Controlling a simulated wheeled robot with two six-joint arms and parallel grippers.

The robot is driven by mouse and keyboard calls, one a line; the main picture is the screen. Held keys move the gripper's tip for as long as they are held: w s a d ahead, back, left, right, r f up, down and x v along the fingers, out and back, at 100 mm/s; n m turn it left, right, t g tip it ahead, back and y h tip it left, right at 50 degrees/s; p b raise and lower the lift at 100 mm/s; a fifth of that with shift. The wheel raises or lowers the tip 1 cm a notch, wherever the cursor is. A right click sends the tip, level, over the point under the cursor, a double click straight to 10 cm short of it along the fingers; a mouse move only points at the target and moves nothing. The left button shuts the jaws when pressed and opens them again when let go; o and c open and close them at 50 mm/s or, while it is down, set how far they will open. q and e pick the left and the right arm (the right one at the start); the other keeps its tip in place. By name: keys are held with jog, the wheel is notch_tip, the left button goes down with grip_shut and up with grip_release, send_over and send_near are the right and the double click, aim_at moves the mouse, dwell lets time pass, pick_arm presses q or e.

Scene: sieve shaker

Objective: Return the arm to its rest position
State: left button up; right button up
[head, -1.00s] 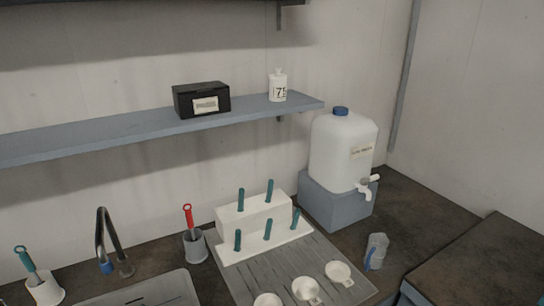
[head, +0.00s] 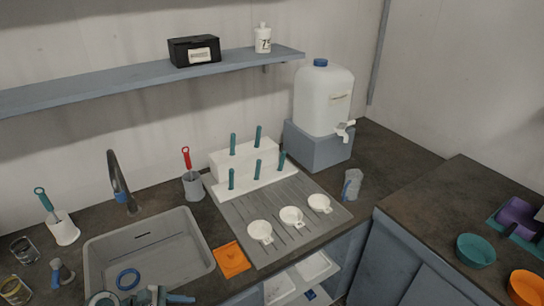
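Neither of my grippers can be made out in the head view, and no arm clearly shows. Some teal and blue-grey parts (head: 160,297) are cut off by the bottom edge below the sink; I cannot tell what they are. A grey sink (head: 190,262) with a faucet (head: 118,185) is at the lower left. A blue ring (head: 128,279) lies in the sink.
A grooved drainboard (head: 245,212) bears three white cups and a white rack (head: 240,160) with teal-handled tools. A white jug (head: 322,100) stands on a grey block. An orange cloth (head: 232,259) lies beside the sink. Teal (head: 476,250) and orange (head: 527,287) bowls are at right.

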pick_arm(q)
jog(key=s+f+m+y, duration=0.3)
jog(key=s+m+y, duration=0.2)
jog(key=s+m, duration=0.45)
jog(key=s+a+r+m+y, duration=0.3)
jog(key=s+a+m+y, duration=0.25)
jog(key=s+m, duration=0.35)
notch_tip(320, 180, down, 32)
jog(key=a+r+g+b, duration=0.1)
jog(key=a+g, duration=0.1)
jog(key=a, duration=0.1)
jog(key=s+f+b, duration=0.1)
jog(key=s+f, duration=1.6)
jog(key=f, duration=0.3)
jog(key=shift+s+a+f+m+g+y+b, duration=0.15)
jog(key=shift+s+a+m+g+y+b, duration=0.15)
jog(key=shift+s+a+m+y, duration=0.1)
pick_arm(e)
jog(key=f, duration=0.2)
jog(key=shift+s+f, duration=0.3)
